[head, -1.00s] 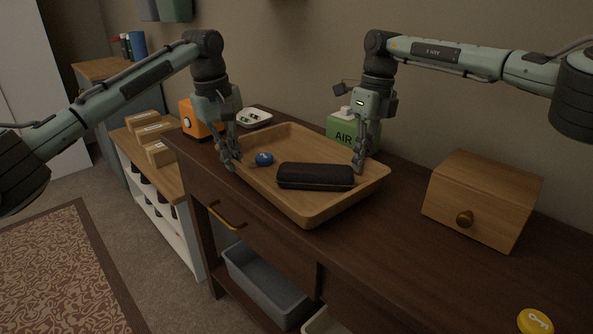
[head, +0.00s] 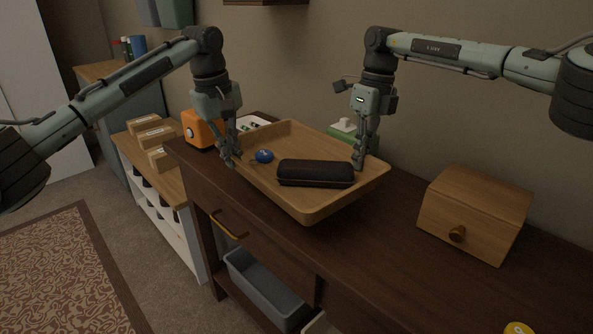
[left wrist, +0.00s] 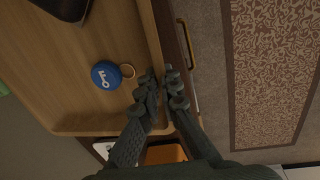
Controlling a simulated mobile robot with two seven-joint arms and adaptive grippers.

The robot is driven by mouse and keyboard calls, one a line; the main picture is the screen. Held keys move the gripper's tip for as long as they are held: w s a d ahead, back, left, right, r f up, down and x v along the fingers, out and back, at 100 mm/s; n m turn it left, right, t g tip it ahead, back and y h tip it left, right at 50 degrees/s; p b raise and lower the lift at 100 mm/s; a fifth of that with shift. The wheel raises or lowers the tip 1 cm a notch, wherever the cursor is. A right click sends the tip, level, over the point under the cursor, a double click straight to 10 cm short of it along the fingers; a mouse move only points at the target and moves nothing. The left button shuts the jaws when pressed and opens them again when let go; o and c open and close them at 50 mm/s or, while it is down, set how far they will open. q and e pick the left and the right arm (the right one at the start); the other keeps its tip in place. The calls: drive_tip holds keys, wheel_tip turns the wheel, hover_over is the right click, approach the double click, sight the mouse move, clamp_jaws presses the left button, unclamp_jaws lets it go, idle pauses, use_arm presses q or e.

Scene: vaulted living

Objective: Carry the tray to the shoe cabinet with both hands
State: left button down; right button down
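The wooden tray (head: 305,208) is held over the dark brown table, its front rim facing me. It carries a black case (head: 315,173) and a blue round key tag (head: 264,156) with a ring. My left gripper (head: 231,161) is shut on the tray's left wall; the left wrist view shows its fingers (left wrist: 164,88) on both sides of that wall. My right gripper (head: 358,162) is shut on the right far wall, its fingertips partly hidden. The shoe cabinet (head: 173,187), a low white unit with a wooden top and dark shoes inside, stands at left beyond the table.
Several cardboard boxes (head: 155,137) stand along the cabinet's back; its front top is bare. An orange device (head: 203,130), a white dish (head: 250,123) and a green box (head: 345,130) lie behind the tray. A wooden drawer box (head: 475,212) stands right. Open floor lies at left.

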use_arm(q)
drive_tip(key=shift+s, duration=0.1)
use_arm(e)
drive_tip(key=shift+s, duration=0.1)
